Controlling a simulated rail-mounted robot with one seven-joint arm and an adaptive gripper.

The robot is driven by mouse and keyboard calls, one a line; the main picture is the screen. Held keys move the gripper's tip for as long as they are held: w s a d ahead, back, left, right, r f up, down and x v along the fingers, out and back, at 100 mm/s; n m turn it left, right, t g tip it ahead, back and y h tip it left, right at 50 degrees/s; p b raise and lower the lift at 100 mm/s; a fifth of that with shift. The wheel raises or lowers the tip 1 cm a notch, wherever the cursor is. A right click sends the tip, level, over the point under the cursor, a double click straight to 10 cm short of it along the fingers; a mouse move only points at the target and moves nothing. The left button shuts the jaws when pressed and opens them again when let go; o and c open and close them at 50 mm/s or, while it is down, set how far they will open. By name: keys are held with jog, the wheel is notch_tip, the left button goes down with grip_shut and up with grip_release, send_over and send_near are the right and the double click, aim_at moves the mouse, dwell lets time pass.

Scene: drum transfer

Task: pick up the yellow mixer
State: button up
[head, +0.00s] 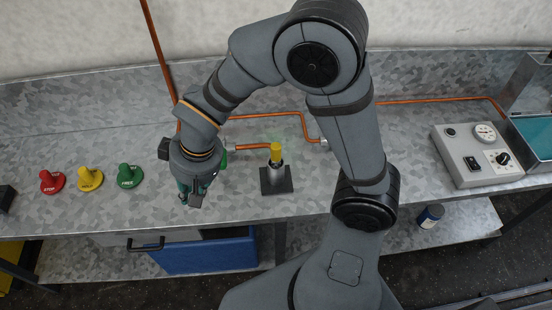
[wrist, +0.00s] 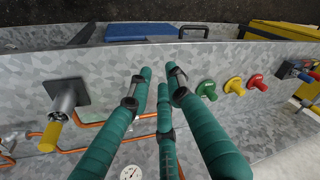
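A yellow-topped metal cylinder (head: 275,153), which looks like the yellow mixer, stands upright on a black square base (head: 276,180) on the grey metal bench. In the wrist view the cylinder (wrist: 52,132) is at the left, its yellow end toward the lower left. My gripper (head: 194,196) is above the bench, left of the cylinder and apart from it. In the wrist view my gripper (wrist: 158,88) has its green fingers spread, with only bare bench between them. It is open and empty.
Red (head: 52,181), yellow (head: 90,179) and green (head: 129,176) knobs stand at the left. Orange pipes (head: 250,147) run behind the cylinder. A grey control box (head: 470,168) is at the right. A blue bin (head: 210,254) and a dark blue can (head: 430,216) are below the bench.

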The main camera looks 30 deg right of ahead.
jog(key=o, duration=0.5)
jog(key=shift+c, duration=0.2)
